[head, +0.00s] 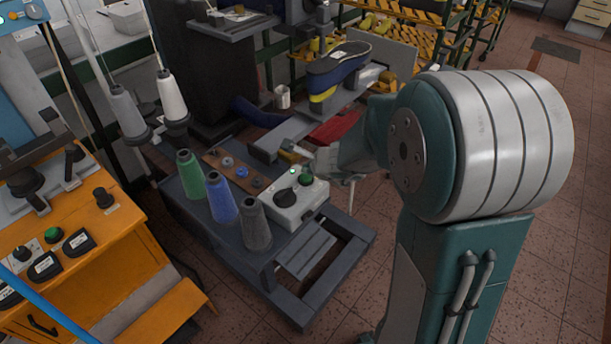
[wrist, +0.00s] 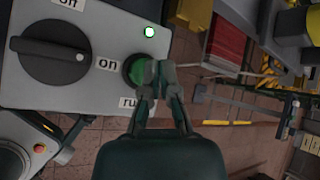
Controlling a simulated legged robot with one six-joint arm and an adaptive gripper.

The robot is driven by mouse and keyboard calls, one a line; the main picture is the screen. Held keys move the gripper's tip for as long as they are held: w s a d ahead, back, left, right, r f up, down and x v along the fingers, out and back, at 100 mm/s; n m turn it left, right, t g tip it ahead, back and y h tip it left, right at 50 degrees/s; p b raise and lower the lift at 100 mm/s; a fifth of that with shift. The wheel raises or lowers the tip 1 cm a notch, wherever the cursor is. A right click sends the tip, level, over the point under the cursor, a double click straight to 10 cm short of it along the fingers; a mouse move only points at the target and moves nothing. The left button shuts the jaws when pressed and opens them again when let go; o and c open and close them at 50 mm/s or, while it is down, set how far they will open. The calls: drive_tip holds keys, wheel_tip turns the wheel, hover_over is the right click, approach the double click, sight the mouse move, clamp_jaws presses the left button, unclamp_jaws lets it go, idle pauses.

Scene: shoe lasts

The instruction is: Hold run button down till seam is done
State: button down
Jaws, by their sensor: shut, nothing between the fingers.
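The green run button (wrist: 136,69) is on a light grey control box (wrist: 100,92), with a partly hidden label starting "ru" beside it. The box (head: 299,203) also shows in the head view, on the dark machine stand. My gripper (wrist: 161,68) is shut and empty, with its fingertips over the right part of the button; I cannot tell whether they touch or press it. A lit green-white lamp (wrist: 149,31) and a black rotary switch (wrist: 50,55) marked "on" are on the same box.
Green, blue and grey thread cones (head: 222,197) stand left of the box. A shoe (head: 338,66) sits on the machine above. An orange cabinet (head: 75,262) with its own green button (head: 53,235) is at the left. Tiled floor is clear at lower right.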

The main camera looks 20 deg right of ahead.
sight(307, 177)
drive_tip(key=shift+r, duration=2.5)
drive_tip(key=shift+s+a+r, duration=0.15)
drive_tip(key=shift+r, duration=0.15)
drive_tip(key=s+a+r+n+g, duration=0.15)
drive_tip(key=s+r+n, duration=0.25)
drive_tip(key=s+n, duration=0.5)
drive_tip(key=s+a+r+n+g, duration=0.1)
drive_tip(key=s+a+r+n, duration=0.25)
drive_tip(key=s+n, duration=0.5)
drive_tip(key=s+d+n+h, duration=0.1)
drive_tip(key=s+d+n, duration=0.1)
drive_tip(key=s+n, duration=0.1)
drive_tip(key=s+d+r+n+h, duration=0.1)
drive_tip(key=s+d+n, duration=0.2)
drive_tip(key=s, duration=0.3)
drive_tip(key=shift+s+g+h, duration=0.2)
drive_tip(key=shift+g+h, duration=0.15)
drive_tip(key=shift+h, duration=0.05)
